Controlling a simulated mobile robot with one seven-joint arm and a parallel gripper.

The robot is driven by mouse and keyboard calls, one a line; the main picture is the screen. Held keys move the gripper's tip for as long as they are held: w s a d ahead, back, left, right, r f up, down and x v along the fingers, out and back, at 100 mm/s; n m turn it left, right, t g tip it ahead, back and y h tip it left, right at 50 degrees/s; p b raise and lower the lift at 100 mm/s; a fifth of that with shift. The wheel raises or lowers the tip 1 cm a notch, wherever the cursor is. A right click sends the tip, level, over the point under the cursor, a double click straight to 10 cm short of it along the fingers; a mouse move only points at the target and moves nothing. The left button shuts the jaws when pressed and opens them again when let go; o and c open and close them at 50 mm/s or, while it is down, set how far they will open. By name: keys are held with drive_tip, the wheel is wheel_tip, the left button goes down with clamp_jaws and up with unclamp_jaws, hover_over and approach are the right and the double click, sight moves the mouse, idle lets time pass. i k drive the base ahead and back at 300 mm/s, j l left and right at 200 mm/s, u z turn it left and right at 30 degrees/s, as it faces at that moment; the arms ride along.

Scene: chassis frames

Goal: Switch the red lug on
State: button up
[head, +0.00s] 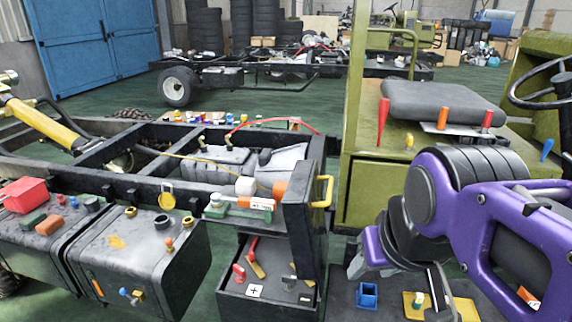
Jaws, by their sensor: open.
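A small red lug (239,273) sits at the left inside the box, beside a brass-coloured strip (256,268). A second red piece (253,244) stands tilted further back; I cannot tell whether the two are joined. My gripper (440,298) hangs at the lower right, below my purple arm, to the right of the box and apart from it. It is open, and I see nothing held in it. Part of it is cut off by the lower edge.
A black frame post with a yellow handle (323,192) rises just behind and right of the box. A tank (140,250) stands to the left. A blue block (367,294) and a yellow plate (465,309) lie on the surface near my gripper. A green cab is behind.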

sight(251, 259)
drive_tip(key=u, duration=0.55)
drive_tip(key=k+j, duration=0.15)
drive_tip(key=i+j, duration=0.25)
drive_tip(key=i, duration=0.15)
drive_tip(key=i+j, duration=0.1)
drive_tip(key=j, duration=0.15)
drive_tip(key=j+u, duration=0.15)
drive_tip(key=j, duration=0.5)
drive_tip(key=i+l, duration=0.1)
drive_tip(key=l, duration=0.7)
drive_tip(key=z, duration=0.05)
